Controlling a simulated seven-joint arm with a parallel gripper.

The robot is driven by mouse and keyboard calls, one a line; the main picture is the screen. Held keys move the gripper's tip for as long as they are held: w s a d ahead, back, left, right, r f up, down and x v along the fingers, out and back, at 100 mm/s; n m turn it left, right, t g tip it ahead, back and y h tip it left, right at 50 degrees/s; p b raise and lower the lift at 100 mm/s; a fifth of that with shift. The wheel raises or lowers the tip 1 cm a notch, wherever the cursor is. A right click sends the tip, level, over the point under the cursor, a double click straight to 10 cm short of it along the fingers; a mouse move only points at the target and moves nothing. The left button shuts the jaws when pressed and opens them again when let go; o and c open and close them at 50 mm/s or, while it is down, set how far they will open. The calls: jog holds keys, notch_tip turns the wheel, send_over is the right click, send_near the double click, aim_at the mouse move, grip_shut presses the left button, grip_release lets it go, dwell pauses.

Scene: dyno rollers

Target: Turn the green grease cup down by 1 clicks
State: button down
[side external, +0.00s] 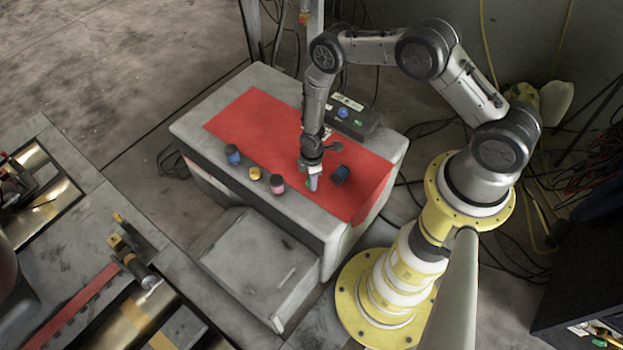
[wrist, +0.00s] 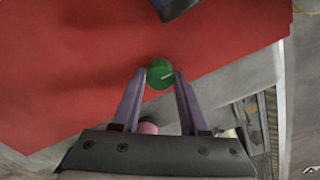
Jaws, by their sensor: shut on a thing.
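The green grease cup (wrist: 160,74) shows from above in the wrist view, round, with a short white mark on its top. My gripper (wrist: 160,80) has its two purple fingers on either side of the cup, shut on it. In the side external view my gripper (side external: 313,183) points down at the edge of the red area, and its fingers mostly hide the green cup there. Whether the cup is turned cannot be told.
A blue cup (side external: 233,154), a yellow cup (side external: 254,173) and a pink cup (side external: 277,183) stand on the grey bench top (side external: 215,140). A dark blue cup (side external: 340,174) is close right of my gripper. A black button box (side external: 353,118) sits behind the red sheet (side external: 250,118).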

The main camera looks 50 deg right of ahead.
jog(key=m, duration=0.4)
jog(key=shift+w, duration=0.1)
jog(key=shift+m, duration=1.6)
jog(key=shift+c, duration=2.2)
grip_release()
jog(key=shift+r, duration=0.1)
notch_tip(320, 180, up, 14)
jog(key=shift+a, duration=0.25)
